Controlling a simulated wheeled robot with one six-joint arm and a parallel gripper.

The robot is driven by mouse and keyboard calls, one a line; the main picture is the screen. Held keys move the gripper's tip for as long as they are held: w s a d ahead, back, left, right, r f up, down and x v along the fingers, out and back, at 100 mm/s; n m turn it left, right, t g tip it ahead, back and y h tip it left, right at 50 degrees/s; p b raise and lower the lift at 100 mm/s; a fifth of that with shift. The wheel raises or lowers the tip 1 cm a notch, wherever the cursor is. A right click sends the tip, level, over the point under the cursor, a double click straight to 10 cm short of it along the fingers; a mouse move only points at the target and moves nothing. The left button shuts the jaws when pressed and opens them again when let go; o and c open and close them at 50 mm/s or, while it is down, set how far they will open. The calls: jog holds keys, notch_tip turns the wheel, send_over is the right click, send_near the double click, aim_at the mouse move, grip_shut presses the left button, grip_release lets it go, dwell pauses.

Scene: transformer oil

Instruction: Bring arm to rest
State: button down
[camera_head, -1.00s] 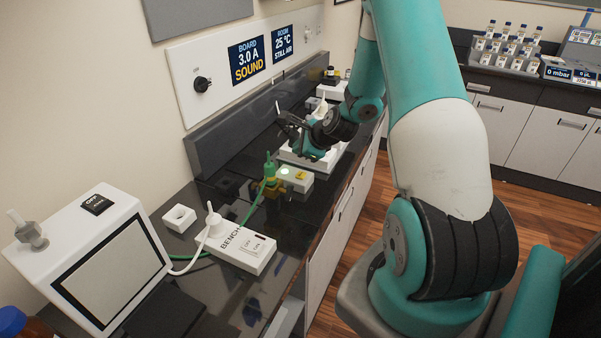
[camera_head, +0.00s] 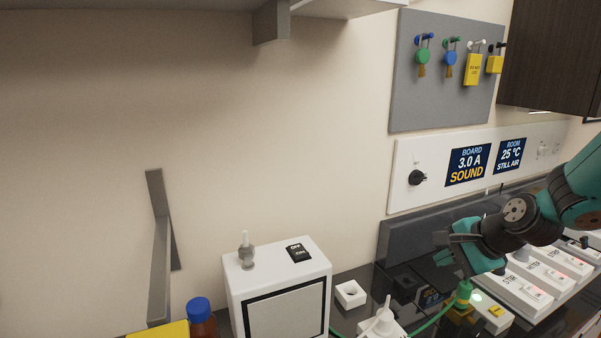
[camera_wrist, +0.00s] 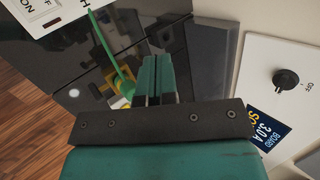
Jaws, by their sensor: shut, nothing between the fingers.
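My gripper (camera_head: 447,250) is at the right of the head view, at the end of my teal and black arm. It hangs over the dark bench, just above and beside the green plug (camera_head: 463,292). In the wrist view my gripper's two teal fingers (camera_wrist: 157,72) lie together with nothing between them. The green plug stands in a yellow base; whether the fingers touch it I cannot tell. Most of my arm is cut off by the right edge of the head view.
A white device (camera_head: 278,290) with a screen stands at the left. A small white block (camera_head: 350,294) and white switch boxes (camera_head: 527,292) sit on the bench. A wall panel (camera_head: 405,190) with a black knob is behind. Padlocks hang on a grey board (camera_head: 425,100).

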jog(key=s+a+r+n+g+y, duration=0.1)
jog(key=s+a+r+n+g, duration=0.3)
jog(key=s+a+n, duration=0.6)
jog(key=s+a+r+n+g, duration=0.1)
jog(key=s+a+r+n, duration=0.1)
jog(key=s+n, duration=0.3)
jog(key=s+a+r+n+g+b, duration=0.1)
jog(key=s+a+n, duration=0.4)
jog(key=s, duration=0.5)
jog(key=shift+a+r+n+h, duration=0.25)
jog(key=shift+r+n+h, duration=0.15)
jog(key=shift+r+n, duration=0.35)
